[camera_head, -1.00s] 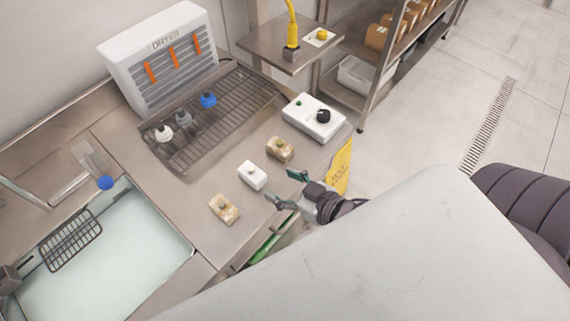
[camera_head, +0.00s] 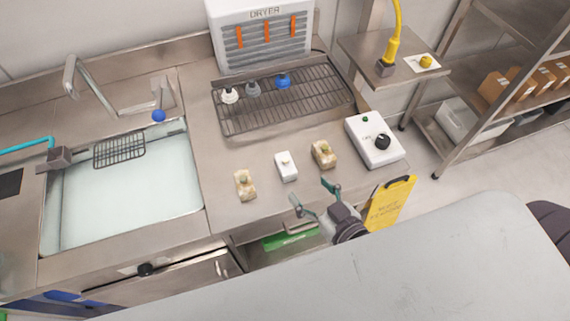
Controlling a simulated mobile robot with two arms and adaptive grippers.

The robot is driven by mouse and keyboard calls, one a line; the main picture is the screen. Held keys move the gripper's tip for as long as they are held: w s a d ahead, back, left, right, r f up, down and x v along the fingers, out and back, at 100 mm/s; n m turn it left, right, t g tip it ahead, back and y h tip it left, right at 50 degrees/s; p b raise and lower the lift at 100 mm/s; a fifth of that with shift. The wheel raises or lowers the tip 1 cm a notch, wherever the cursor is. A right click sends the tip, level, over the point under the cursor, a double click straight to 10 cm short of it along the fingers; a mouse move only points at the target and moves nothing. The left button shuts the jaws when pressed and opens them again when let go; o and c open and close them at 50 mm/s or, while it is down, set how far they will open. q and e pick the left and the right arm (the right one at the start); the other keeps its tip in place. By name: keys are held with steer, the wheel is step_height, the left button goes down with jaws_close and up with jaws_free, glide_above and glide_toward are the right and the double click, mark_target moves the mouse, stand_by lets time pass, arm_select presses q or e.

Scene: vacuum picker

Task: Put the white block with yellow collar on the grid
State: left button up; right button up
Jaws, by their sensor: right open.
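A small white block (camera_head: 286,167) stands on the steel counter between two tan blocks; a yellow collar on it cannot be made out at this size. A dark wire grid (camera_head: 318,107) lies on the counter in front of the dryer. A white piece (camera_head: 230,96), a grey piece (camera_head: 253,89) and a blue piece (camera_head: 283,81) stand along its back edge. My right gripper (camera_head: 313,196) is open and empty at the counter's front edge, nearer than the white block and apart from it. My left gripper is not in view.
Tan blocks stand left (camera_head: 245,186) and right (camera_head: 323,155) of the white block. A white box with a black knob (camera_head: 374,140) is at the right. A sink (camera_head: 120,205) with a small wire rack (camera_head: 119,150) lies left. A yellow sign (camera_head: 390,203) stands beyond the counter's end.

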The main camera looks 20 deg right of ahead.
mark_target(287, 164)
steer(key=x, duration=0.3)
steer(key=shift+w, duration=0.35)
steer(key=p+x, duration=0.1)
steer(key=x, duration=0.1)
steer(key=shift+w+a+p, duration=0.1)
steer(key=shift+w+p, duration=0.25)
steer(key=x, duration=0.3)
steer(key=shift+w+f+p, duration=0.1)
steer(key=shift+w+p, duration=0.05)
steer(key=shift+p, duration=0.25)
steer(key=shift+w+f, duration=0.1)
steer(key=shift+w, duration=0.05)
jaws_close()
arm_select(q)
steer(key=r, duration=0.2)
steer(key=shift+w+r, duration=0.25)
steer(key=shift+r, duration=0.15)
